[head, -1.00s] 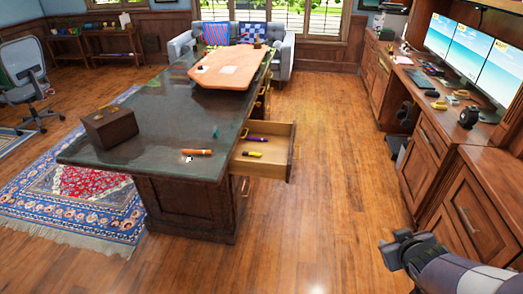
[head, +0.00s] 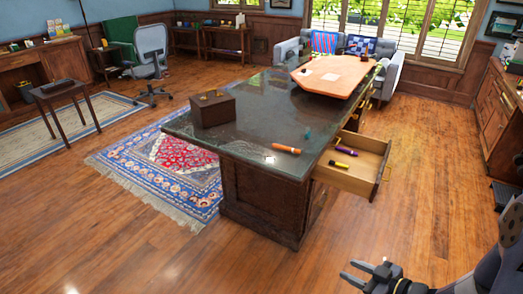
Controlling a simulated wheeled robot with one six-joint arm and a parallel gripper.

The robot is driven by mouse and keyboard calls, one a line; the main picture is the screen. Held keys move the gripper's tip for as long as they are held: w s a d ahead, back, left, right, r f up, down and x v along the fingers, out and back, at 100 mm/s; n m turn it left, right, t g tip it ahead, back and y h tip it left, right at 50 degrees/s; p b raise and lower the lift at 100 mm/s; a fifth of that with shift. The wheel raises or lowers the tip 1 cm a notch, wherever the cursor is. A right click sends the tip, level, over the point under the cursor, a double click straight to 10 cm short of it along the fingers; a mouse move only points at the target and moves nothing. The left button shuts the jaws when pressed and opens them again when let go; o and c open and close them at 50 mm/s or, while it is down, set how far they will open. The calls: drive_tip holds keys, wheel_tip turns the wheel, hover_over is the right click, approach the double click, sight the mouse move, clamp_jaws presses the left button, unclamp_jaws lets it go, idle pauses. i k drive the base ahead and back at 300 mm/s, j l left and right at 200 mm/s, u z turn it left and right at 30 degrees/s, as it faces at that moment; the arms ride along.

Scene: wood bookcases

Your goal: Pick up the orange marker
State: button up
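The orange marker (head: 286,149) lies on the dark green top of the wooden desk (head: 240,141), near its front right corner. A small white item (head: 269,159) lies just in front of it. My gripper (head: 350,277) is at the bottom right of the head view, low and in front of the desk, well apart from the marker. Its two fingers are spread and nothing shows between them.
A brown box (head: 212,108) stands on the desk's left. The floor (head: 150,255) in front is clear.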

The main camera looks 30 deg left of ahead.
sight(287, 149)
drive_tip(key=i+j+u, duration=0.1)
drive_tip(key=i+u, duration=0.3)
drive_tip(key=i, duration=0.25)
drive_tip(key=i+u, duration=0.35)
drive_tip(key=i, duration=0.3)
drive_tip(key=i+l, duration=0.1)
drive_tip(key=i, duration=0.25)
drive_tip(key=i+l, duration=0.1)
drive_tip(key=i, duration=0.25)
